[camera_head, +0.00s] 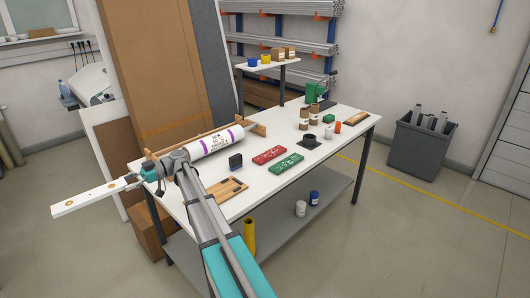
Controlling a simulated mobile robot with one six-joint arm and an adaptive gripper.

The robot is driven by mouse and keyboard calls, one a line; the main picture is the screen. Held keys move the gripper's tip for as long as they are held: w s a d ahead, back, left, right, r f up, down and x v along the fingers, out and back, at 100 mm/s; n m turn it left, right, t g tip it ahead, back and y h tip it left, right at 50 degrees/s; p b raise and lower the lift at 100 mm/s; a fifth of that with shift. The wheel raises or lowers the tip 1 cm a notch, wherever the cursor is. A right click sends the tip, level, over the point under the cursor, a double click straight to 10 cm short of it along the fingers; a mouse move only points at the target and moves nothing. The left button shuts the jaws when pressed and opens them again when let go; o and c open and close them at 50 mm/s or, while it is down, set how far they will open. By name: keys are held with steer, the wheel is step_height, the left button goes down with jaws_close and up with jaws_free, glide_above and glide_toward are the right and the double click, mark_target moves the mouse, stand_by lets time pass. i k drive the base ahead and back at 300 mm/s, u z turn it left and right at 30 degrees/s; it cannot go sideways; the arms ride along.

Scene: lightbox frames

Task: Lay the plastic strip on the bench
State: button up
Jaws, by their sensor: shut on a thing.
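The plastic strip (88,199) is a long, flat white bar with a few brownish spots along it. My gripper (150,177) is shut on it near its right end. The strip is held in the air, and most of it reaches left past the bench's left end, over the floor. The bench (262,189) is a white-topped table with dark legs and a lower shelf. My arm crosses in front of its near left corner and hides part of the top there. The strip's gripped end is partly hidden by the gripper.
A white roll with purple bands (215,141) lies in a wooden rack behind my gripper. A wooden board (222,191), a black box (235,162), red (269,155) and green (287,164) trays stand on the bench. Bare top shows along its front edge.

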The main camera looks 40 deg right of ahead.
mark_target(339, 112)
steer(key=z, duration=0.2)
steer(key=i, duration=0.2)
steer(key=z, duration=1.6)
steer(key=k, duration=0.65)
steer(key=z, duration=0.35)
steer(key=i, duration=1.4)
steer(key=u, duration=0.05)
